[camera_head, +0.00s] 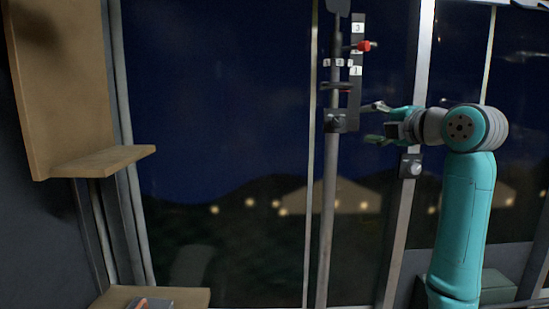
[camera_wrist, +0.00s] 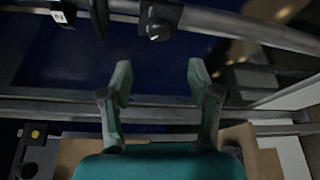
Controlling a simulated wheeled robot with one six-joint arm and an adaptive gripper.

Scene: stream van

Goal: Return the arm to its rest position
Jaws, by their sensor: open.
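My gripper (camera_head: 376,122) is at the end of my teal arm, on the right side of the head view. It points left, close to a dark upright panel (camera_head: 354,80) with number labels on a metal pole. In the wrist view my gripper (camera_wrist: 157,80) has its two fingers spread apart with nothing between them. Behind the gap is a dark blue window pane. From the head view I cannot tell whether the fingers touch the panel.
A red-handled lever (camera_head: 365,46) sits on the panel above my gripper. A dark knobbed block (camera_head: 411,166) is on the slanted post beside my arm. A wooden shelf (camera_head: 105,161) and a lower wooden ledge (camera_head: 185,297) stand at left. The window middle is clear.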

